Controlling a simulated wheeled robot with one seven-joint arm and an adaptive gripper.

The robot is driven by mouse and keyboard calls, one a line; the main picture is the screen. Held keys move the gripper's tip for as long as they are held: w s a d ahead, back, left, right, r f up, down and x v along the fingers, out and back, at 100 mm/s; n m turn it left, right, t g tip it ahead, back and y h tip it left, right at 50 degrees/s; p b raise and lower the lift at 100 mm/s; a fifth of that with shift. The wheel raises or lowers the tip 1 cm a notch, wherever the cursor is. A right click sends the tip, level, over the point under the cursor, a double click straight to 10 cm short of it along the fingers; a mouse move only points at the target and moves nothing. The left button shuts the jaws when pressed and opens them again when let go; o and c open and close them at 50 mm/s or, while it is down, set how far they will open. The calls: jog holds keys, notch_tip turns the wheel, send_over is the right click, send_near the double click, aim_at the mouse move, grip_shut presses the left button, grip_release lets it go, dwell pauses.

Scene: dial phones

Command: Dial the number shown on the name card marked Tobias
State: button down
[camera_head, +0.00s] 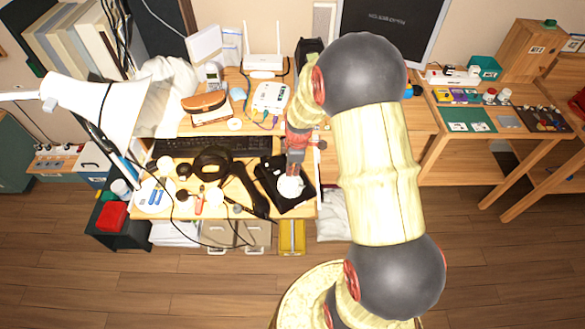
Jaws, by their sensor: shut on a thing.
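A black phone (270,183) with a round white dial (291,188) sits at the right front of the cluttered desk. A long black piece (243,188), which looks like a handset, lies to its left. My gripper (293,175) comes down from above over the phone, with its tips at or just above the dial. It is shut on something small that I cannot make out. I cannot tell whether the tips touch the dial. No name card marked Tobias can be read in this view.
A black keyboard (238,146), black headphones (212,163) and small loose items crowd the desk. A white router (264,61) stands behind. A white lamp (95,100) leans over the left. A wooden table (440,142) on the right bears mats and small items. The front floor is mostly clear.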

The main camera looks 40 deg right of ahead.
jog(key=shift+w+f, duration=0.15)
jog(key=shift+f, duration=0.15)
dwell(0.5)
jog(key=shift+s+d+f+b, duration=0.15)
jog(key=shift+s+d+b, duration=0.15)
jog(key=shift+s+d, duration=0.15)
jog(key=shift+s+d+f, duration=0.25)
jog(key=shift+s, duration=0.25)
dwell(0.4)
